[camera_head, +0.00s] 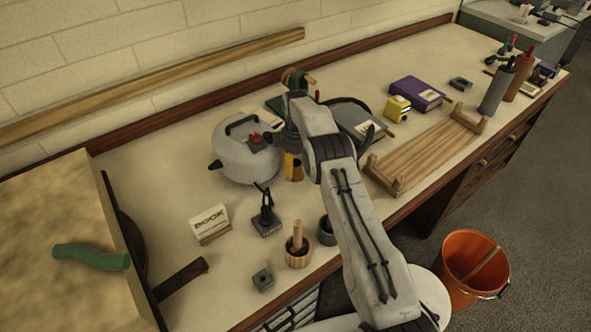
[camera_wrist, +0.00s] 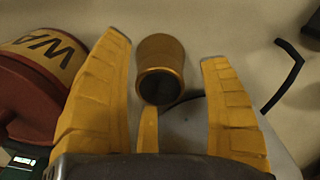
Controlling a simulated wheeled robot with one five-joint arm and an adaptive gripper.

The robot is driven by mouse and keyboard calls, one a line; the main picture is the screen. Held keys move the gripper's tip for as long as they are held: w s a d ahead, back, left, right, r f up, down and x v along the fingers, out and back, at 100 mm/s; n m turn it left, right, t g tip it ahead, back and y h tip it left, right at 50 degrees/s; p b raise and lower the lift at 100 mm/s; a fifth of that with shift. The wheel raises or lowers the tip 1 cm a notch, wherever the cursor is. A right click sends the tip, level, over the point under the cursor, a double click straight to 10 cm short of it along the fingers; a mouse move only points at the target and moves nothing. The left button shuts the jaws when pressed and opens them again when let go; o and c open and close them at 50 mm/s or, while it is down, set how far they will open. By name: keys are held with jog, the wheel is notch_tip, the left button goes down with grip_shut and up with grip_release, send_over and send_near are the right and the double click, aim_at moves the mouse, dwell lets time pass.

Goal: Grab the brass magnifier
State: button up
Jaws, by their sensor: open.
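The brass magnifier (camera_wrist: 160,58), a short brass-coloured cylinder with a dark round end, shows in the wrist view between the fingertips of my gripper (camera_wrist: 165,50). My gripper's yellow fingers are spread, with a visible gap to the cylinder on both sides; nothing is held. In the head view my gripper (camera_head: 292,167) is low over the bench, right of the grey kettle, largely hidden by my arm. I cannot make out the magnifier there.
A red can with a yellow label (camera_wrist: 45,62) is close to the left finger in the wrist view. The grey kettle (camera_head: 243,160) stands left of my gripper in the head view. A wooden rack (camera_head: 425,152) and purple book (camera_head: 416,92) are to the right.

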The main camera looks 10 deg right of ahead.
jog(key=shift+c, duration=0.4)
jog(key=c, duration=1.3)
jog(key=shift+r+b, duration=0.2)
jog(key=shift+b, duration=0.1)
